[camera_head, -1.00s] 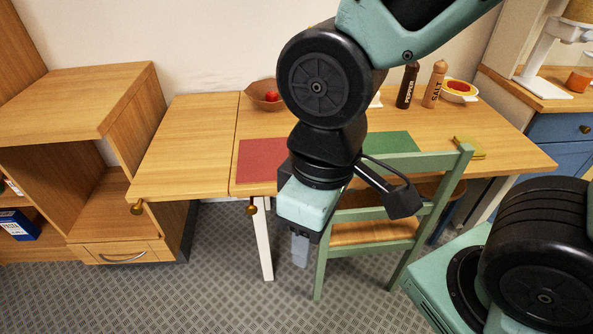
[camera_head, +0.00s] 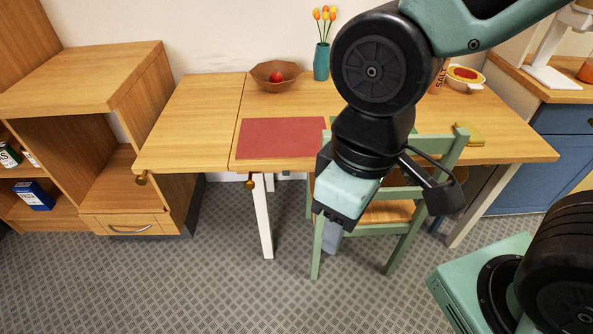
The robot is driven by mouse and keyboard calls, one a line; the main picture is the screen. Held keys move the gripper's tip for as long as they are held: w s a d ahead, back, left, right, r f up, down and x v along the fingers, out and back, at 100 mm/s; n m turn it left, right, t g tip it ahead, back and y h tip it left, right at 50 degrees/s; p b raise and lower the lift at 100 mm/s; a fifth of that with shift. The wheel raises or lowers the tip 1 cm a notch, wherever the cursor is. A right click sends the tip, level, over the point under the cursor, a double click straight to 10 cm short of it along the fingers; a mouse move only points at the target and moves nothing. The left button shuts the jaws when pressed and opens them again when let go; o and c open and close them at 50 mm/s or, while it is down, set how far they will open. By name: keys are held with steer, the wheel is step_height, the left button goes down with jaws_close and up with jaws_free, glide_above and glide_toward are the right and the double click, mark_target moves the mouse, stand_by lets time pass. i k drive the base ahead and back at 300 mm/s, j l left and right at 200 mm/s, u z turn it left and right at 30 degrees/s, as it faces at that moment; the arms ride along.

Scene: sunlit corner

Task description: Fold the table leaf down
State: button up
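The table leaf (camera_head: 192,125) is the left section of the wooden table (camera_head: 300,100). It is up, level with the rest of the top, with a dark seam between them. A brass knob (camera_head: 141,179) shows under the leaf's front left corner. A second brass knob (camera_head: 249,184) shows under the main top, just right of the seam. My gripper (camera_head: 331,240) points down in front of the table, over the green chair, well right of the leaf and apart from it. Only a grey finger shows below its body, so its opening is hidden.
A green chair (camera_head: 398,246) stands at the table's front, partly behind my gripper. A wooden cabinet (camera_head: 130,226) stands left of the leaf, close to it. A red mat (camera_head: 280,138), a bowl (camera_head: 268,84) and a vase (camera_head: 321,62) are on the main top. The leaf is bare.

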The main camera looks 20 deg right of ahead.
mark_target(195, 131)
steer(key=i+j+u, duration=0.15)
steer(key=i+j, duration=0.55)
steer(key=i+j+u, duration=0.1)
steer(key=i+j, duration=0.5)
steer(key=i, duration=0.2)
